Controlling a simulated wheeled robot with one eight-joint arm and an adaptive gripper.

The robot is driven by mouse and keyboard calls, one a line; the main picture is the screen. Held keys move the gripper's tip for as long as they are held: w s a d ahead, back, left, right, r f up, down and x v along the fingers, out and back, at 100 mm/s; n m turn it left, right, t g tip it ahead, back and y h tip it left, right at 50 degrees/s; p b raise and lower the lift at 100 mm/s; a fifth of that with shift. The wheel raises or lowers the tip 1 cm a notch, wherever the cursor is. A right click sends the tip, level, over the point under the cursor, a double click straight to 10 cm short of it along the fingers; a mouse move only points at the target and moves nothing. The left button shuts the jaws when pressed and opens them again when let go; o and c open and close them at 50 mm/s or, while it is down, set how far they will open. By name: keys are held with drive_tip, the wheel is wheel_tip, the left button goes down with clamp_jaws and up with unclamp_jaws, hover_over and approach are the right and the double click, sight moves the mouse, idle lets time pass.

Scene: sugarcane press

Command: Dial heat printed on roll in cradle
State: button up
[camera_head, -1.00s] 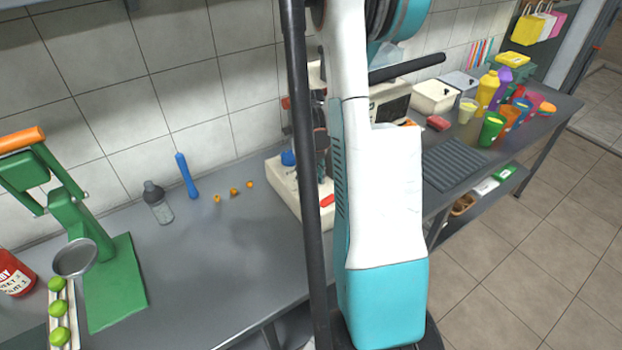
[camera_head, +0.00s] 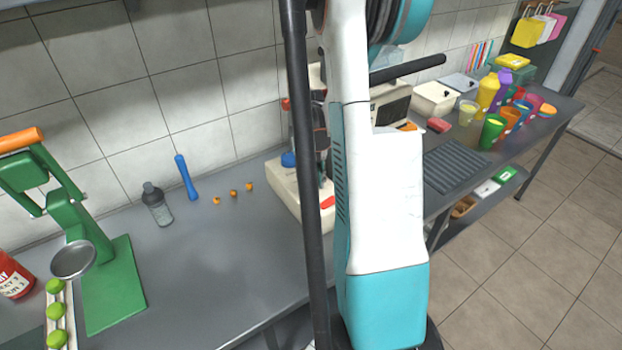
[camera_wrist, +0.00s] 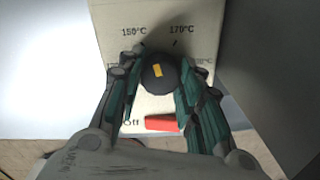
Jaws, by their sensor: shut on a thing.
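In the wrist view, a round dark dial (camera_wrist: 158,80) with an orange mark sits on a cream panel (camera_wrist: 118,25). The mark is near the top of the dial, roughly between the printed 150°C and 170°C. My gripper (camera_wrist: 158,88) is shut on the dial, with a green and grey finger on each side. The fingers partly cover other printed labels. "Off" shows at lower left, beside a red bar (camera_wrist: 162,123).
A green press (camera_head: 115,280), a bottle (camera_head: 157,204), a blue stick (camera_head: 186,177) and small orange pieces (camera_head: 233,193) stand or lie on the grey counter. Coloured cups (camera_head: 492,131) crowd the right end. The counter's front middle is clear.

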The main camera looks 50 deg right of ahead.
sight(310, 180)
drive_tip(key=o, duration=1.1)
drive_tip(key=shift+w+a+r, duration=0.1)
drive_tip(key=shift+r, duration=3.65)
